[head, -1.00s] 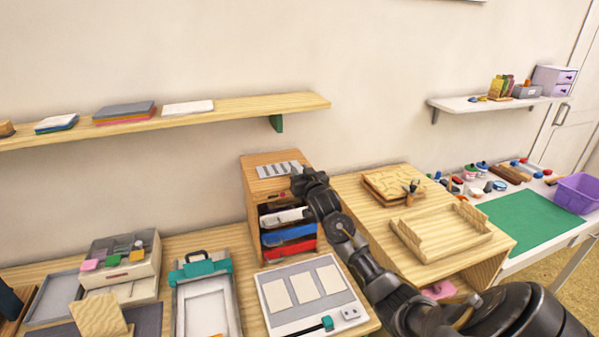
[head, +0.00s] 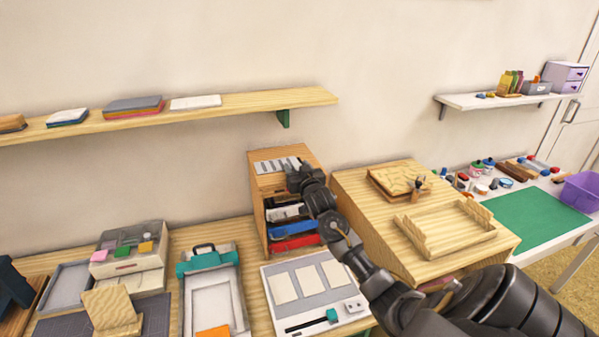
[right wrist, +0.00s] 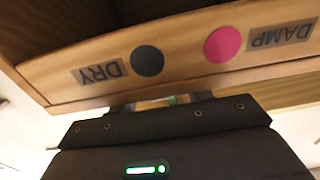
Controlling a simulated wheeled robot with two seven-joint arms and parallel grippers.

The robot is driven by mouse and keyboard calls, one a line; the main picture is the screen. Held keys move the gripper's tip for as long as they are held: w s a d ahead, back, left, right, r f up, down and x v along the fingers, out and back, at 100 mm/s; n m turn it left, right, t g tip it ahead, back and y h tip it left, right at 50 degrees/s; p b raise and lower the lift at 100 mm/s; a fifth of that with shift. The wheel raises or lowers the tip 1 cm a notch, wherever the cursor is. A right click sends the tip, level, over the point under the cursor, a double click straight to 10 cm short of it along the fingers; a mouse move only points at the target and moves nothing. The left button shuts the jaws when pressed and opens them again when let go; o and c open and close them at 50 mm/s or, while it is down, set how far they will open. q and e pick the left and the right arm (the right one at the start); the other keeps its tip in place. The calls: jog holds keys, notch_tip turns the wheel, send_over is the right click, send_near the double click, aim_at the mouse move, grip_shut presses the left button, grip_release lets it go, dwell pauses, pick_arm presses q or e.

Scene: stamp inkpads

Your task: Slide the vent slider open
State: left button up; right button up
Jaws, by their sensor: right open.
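A wooden cabinet (head: 257,205) stands near the wall, with a pale slatted vent panel (head: 275,165) on top. I cannot make out the slider itself or its position. My right gripper (head: 293,168) is at the right part of the vent panel, partly covering it. In the right wrist view, the right gripper (right wrist: 160,103) is open, close to a wooden board (right wrist: 185,75). The board carries a black dot (right wrist: 147,61) marked DRY and a pink dot (right wrist: 222,45) marked DAMP, with the words upside down. Contact cannot be told. My left gripper is not in view.
The cabinet holds white, blue and red trays (head: 292,228). A wooden box (head: 350,205) with a board and frame on top stands close at right, beneath my arm. A grey panel (head: 272,316) with pale cards lies in front. A shelf (head: 230,103) runs above on the wall.

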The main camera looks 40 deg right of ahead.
jog(key=b+v, duration=0.2)
jog(key=v, duration=0.8)
jog(key=shift+s+b, duration=0.35)
jog(key=shift+b, duration=0.05)
jog(key=shift+a, duration=0.1)
